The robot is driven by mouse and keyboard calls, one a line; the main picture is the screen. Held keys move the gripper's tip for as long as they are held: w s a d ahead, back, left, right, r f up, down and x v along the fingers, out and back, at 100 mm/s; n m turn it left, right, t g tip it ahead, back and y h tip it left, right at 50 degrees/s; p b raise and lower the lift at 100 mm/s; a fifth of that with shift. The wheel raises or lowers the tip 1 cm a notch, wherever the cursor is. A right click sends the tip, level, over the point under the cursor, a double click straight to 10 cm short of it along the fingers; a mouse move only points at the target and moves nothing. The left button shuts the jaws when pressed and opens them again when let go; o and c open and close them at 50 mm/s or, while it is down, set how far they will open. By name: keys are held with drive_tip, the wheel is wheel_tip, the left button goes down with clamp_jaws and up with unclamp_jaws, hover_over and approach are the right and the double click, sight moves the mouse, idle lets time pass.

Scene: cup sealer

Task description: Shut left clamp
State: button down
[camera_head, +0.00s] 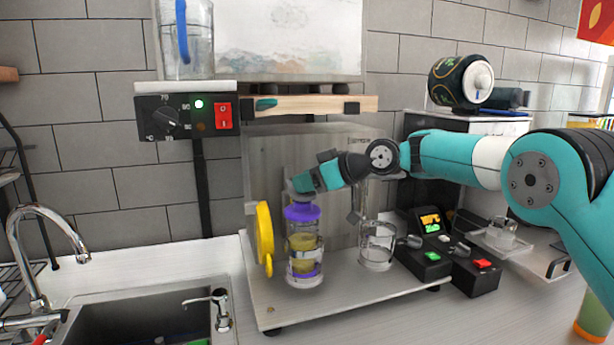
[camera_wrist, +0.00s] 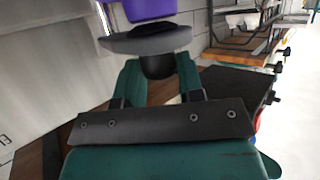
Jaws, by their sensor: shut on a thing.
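My gripper (camera_head: 303,185) is at the top of the left clear cylinder (camera_head: 304,272) on the white base plate (camera_head: 345,300). In the wrist view its green fingers (camera_wrist: 158,72) are closed on a dark knob (camera_wrist: 158,66) below a grey disc (camera_wrist: 140,41). A purple part (camera_wrist: 148,9) shows beyond the disc. In the head view a purple cap (camera_head: 302,212) sits over yellow contents (camera_head: 303,242) in the cylinder. A yellow ring (camera_head: 264,237) stands upright at its left. I cannot tell which part is the left clamp.
A second clear cylinder (camera_head: 377,252) stands to the right. Black boxes with green and red buttons (camera_head: 455,262) stand farther right. A sink and faucet (camera_head: 45,230) are at the left. A heater control panel (camera_head: 187,110) and wooden shelf (camera_head: 315,103) are above.

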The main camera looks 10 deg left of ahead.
idle(0.3)
drive_tip(key=c, duration=0.8)
unclamp_jaws()
drive_tip(key=b+v, duration=0.5)
drive_tip(key=v, duration=1.2)
drive_tip(key=shift+d+b, duration=0.2)
drive_tip(key=shift+b, duration=0.2)
drive_tip(key=shift+s, duration=0.1)
drive_tip(key=s+d+f+m+g+h, duration=0.1)
drive_tip(key=s+f, duration=0.5)
drive_tip(key=s, duration=0.6)
drive_tip(key=s+d+f+m+g+h, duration=0.2)
drive_tip(key=s+f, duration=0.4)
drive_tip(key=s, duration=0.6)
drive_tip(key=s+d+f+m+g+h, duration=0.1)
drive_tip(key=s+d+f+m+h, duration=0.3)
drive_tip(key=s, duration=0.8)
drive_tip(key=shift+s+d+f+h, duration=0.2)
drive_tip(key=shift+f+h, duration=0.15)
drive_tip(key=shift+f, duration=0.35)
drive_tip(key=shift+s+d+f+h, duration=0.15)
drive_tip(key=shift+d+f+h, duration=0.15)
drive_tip(key=shift+f, duration=0.35)
